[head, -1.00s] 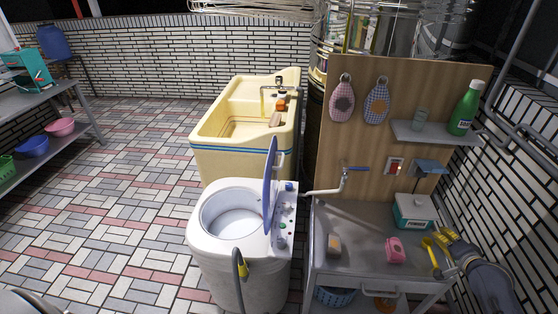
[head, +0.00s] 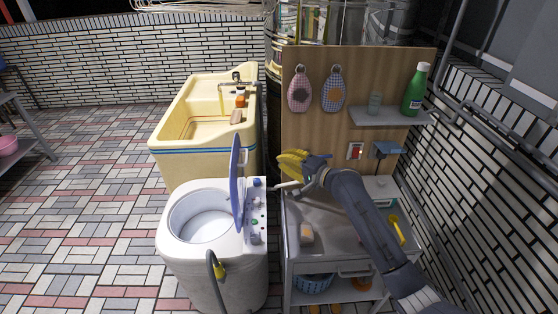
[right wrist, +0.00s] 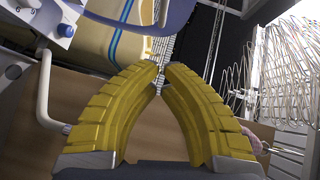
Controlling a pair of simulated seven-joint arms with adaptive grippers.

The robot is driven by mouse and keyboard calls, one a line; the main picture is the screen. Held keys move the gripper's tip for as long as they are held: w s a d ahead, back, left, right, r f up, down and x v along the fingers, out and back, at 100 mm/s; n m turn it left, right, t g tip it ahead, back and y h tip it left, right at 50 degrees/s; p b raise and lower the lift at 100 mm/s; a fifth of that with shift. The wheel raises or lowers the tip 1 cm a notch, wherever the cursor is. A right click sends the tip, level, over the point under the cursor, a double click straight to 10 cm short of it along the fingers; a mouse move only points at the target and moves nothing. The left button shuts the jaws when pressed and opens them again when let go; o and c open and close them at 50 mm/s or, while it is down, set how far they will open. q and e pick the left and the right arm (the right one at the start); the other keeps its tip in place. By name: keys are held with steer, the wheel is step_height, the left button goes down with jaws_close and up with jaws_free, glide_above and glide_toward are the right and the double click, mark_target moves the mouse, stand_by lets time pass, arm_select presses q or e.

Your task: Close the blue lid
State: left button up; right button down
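The blue lid (head: 237,188) stands upright, open, at the right side of the white washing machine's round opening (head: 203,215). The drum inside is exposed. My right gripper (head: 281,166) has yellow fingers and is to the right of the lid, apart from it, near the tap over the grey table. In the right wrist view the fingertips (right wrist: 160,74) meet with nothing between them. A blue part, apparently the lid (right wrist: 165,14), shows at the top of that view, beyond the fingers. My left gripper is not in view.
The control panel (head: 256,215) with knobs lies right of the lid. A grey hose (head: 213,270) hangs at the machine's front. A yellow sink (head: 195,130) stands behind. A wooden board (head: 350,75) with a shelf rises behind the table (head: 330,240). The tiled floor at left is clear.

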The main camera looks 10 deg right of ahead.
steer(key=w+a+f, duration=0.2)
steer(key=w+a, duration=0.3)
steer(key=a, duration=0.4)
steer(key=shift+w, duration=0.4)
steer(key=shift+r, duration=0.1)
